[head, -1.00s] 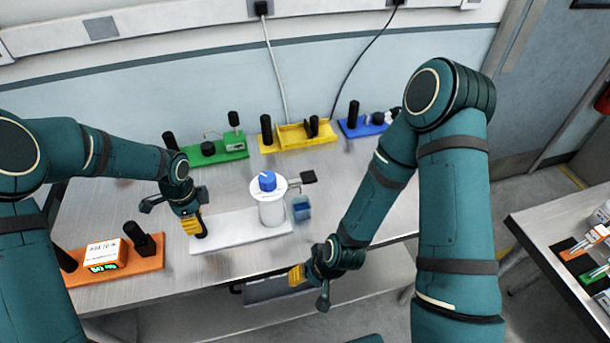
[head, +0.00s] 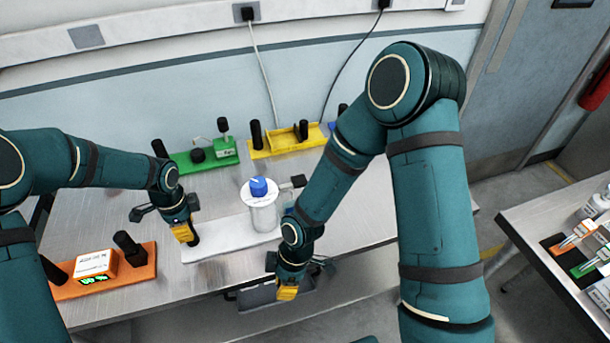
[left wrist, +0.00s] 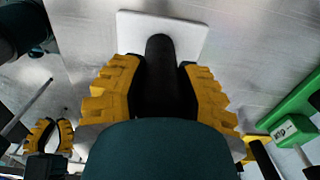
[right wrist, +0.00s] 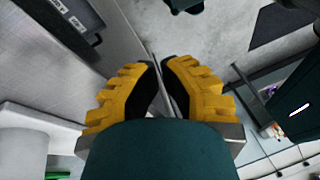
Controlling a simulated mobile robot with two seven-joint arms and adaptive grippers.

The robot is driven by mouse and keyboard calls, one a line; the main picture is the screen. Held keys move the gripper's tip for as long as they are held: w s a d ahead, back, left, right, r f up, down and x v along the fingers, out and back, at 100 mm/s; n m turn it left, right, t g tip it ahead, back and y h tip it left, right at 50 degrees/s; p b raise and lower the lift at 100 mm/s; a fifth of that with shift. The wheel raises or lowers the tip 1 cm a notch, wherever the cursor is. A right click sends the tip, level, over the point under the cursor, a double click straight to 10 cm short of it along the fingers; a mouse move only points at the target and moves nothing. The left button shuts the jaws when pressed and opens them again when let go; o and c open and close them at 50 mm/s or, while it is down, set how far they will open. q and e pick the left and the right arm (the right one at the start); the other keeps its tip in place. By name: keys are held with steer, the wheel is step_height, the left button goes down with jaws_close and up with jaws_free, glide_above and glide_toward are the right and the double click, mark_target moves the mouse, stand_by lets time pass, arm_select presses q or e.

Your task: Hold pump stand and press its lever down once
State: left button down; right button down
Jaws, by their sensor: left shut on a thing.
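The pump stand has a white base plate (head: 212,245), a white cylinder (head: 265,217) with a blue knob (head: 258,186) on top, and a black lever pad (head: 298,181) at its right. My left gripper (head: 188,237) is shut on the black post at the base's left end. The left wrist view shows this post (left wrist: 160,60) between the yellow fingers, with the white base plate (left wrist: 135,28) beyond. My right gripper (head: 288,294) is empty and shut, in front of the table's front edge and below the stand. My right arm hides the area just right of the cylinder.
An orange module (head: 130,275) stands at the left. A green module (head: 205,158) and a yellow module (head: 285,145) stand behind; a blue one is mostly hidden by my right arm. Bare tabletop (head: 385,225) shows at the right. A second table (head: 535,255) stands far right.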

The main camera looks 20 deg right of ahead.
steer(key=w+d+r+m+t, duration=0.1)
steer(key=w+d+r+m, duration=0.1)
steer(key=w+d, duration=0.1)
steer(key=w+d+r+m+t, duration=0.1)
steer(key=w+d+m, duration=0.2)
steer(key=w, duration=0.1)
steer(key=w+d+r+m+t, duration=0.1)
steer(key=w+d+r+m, duration=0.1)
steer(key=w+d+m, duration=0.1)
steer(key=shift+w+r+h, duration=0.3)
steer(key=shift+w, duration=0.05)
steer(key=w+d+r+m+t+h, duration=0.1)
steer(key=w+d+r+m+t, duration=0.1)
steer(key=w+d+r+m, duration=0.6)
step_height(320, 180, up, 14)
steer(key=m+g+h, duration=0.2)
steer(key=m+g, duration=0.1)
steer(key=m, duration=1.3)
glide_above(305, 177)
steer(key=s, duration=0.1)
steer(key=shift+s+a+r+m, duration=0.15)
steer(key=shift+a+r+m, duration=0.1)
steer(key=shift+r+m, duration=0.45)
steer(key=shift+f, duration=0.1)
step_height(305, 177, down, 14)
steer(key=shift+r, duration=0.1)
